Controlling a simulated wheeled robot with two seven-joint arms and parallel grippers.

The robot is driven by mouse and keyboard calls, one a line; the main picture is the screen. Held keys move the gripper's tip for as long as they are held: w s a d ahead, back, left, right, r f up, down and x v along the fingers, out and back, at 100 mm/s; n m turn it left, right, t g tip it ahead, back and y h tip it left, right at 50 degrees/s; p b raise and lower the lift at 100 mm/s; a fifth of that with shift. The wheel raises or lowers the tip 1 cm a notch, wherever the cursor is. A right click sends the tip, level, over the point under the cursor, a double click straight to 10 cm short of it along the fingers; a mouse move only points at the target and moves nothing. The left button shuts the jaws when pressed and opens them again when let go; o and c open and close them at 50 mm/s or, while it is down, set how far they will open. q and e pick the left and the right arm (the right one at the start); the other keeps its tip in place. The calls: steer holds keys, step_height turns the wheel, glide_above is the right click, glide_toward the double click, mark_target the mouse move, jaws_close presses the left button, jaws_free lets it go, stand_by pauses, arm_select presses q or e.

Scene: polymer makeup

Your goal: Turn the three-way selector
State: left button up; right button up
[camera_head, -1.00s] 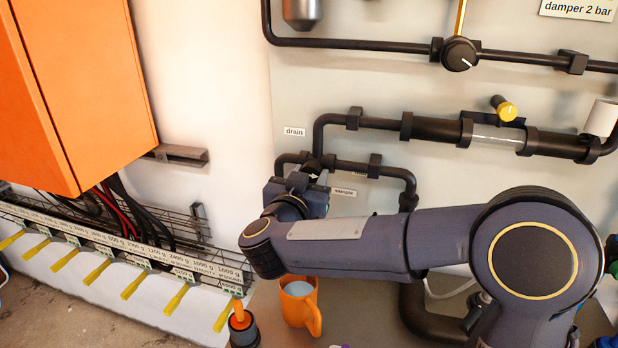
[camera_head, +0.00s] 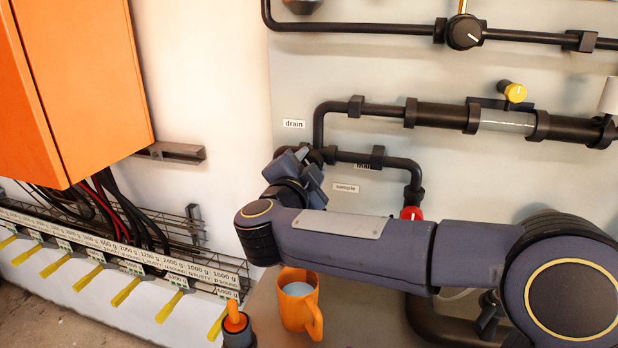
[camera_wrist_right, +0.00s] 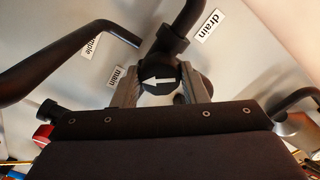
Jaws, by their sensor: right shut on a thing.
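The three-way selector (camera_wrist_right: 160,84) is a dark round knob with a white arrow, seen in the right wrist view. Its arrow lies nearly crosswise in that picture and seems to point left, towards the "main" label (camera_wrist_right: 115,77). My right gripper (camera_wrist_right: 160,92) has one finger on each side of the knob and is shut on it. In the head view my right gripper (camera_head: 310,160) is at the pipe junction and hides the knob. The "drain" label (camera_head: 293,124) is above left of it, the "sample" label (camera_head: 345,188) below right. My left gripper is out of view.
Dark pipes (camera_head: 400,166) run close around the junction. A red knob (camera_head: 411,213) shows just above my right forearm. An orange mug (camera_head: 299,303) stands below the arm.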

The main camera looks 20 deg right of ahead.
steer(key=m+b, duration=0.3)
steer(key=m, duration=0.1)
steer(key=shift+f, duration=0.2)
steer(key=shift+r+m+b, duration=0.1)
steer(key=shift+m+b, duration=0.65)
steer(key=shift+m, duration=0.35)
steer(key=o, duration=1)
steer(key=shift+c, duration=0.2)
steer(key=shift+r, duration=0.1)
steer(key=v, duration=0.7)
steer(key=shift+s+a, duration=0.2)
steer(key=shift+s, duration=0.15)
